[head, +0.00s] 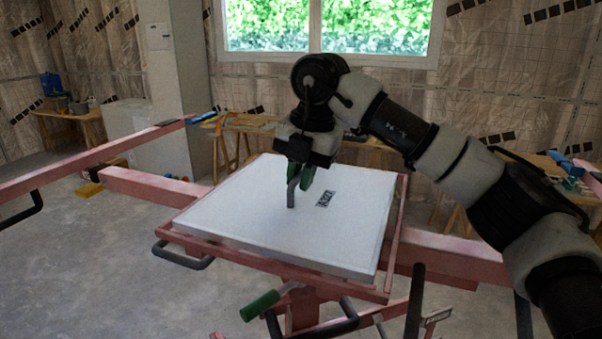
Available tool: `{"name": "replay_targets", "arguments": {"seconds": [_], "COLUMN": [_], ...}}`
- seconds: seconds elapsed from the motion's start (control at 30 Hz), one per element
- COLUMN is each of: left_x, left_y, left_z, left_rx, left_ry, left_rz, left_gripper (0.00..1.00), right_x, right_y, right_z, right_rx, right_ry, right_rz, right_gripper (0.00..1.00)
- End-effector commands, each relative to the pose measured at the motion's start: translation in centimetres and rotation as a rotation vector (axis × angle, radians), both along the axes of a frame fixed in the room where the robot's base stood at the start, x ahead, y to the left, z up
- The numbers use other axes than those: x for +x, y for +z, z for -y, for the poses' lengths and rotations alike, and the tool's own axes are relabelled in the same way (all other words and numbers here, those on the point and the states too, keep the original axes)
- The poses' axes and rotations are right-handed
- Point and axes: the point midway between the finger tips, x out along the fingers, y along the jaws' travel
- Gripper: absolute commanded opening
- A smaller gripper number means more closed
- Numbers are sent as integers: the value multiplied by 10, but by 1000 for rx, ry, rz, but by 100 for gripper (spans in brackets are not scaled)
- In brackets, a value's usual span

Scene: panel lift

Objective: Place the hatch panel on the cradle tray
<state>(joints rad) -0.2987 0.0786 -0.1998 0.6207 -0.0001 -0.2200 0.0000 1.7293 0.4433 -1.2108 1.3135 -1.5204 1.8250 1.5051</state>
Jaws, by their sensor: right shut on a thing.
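The hatch panel (240,205) is a flat white square slab with a small dark label and a grey metal handle (291,195) on top. It lies within the outline of the cradle tray (396,232), a red frame whose rim shows along the panel's front and right sides. The panel looks about level; I cannot tell whether it rests fully on the tray. My right gripper (302,178) comes down from above, its green fingers shut on the handle. My left gripper is not in view.
Red beams (150,188) run left and right of the tray. A black grab handle (183,257) sticks out at its front left, and a green-gripped lever (260,305) is below. Wooden work tables stand at the back. Grey floor is open at the left.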

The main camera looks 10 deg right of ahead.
Motion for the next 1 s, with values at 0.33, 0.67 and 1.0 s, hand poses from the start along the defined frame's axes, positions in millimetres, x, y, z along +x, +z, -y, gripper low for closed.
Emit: {"name": "replay_targets", "arguments": {"seconds": [0.33,0.67,1.0], "left_x": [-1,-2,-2], "left_y": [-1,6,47], "left_z": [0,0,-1], "left_rx": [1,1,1], "left_ry": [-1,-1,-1], "left_rz": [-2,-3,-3], "left_gripper": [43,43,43], "right_x": [0,-1,-7], "right_y": [-1,10,74], "right_z": [0,1,10], "right_rx": [0,0,1], "right_ry": [0,0,0], "right_rz": [0,1,2], "right_gripper": [38,38,38]}}
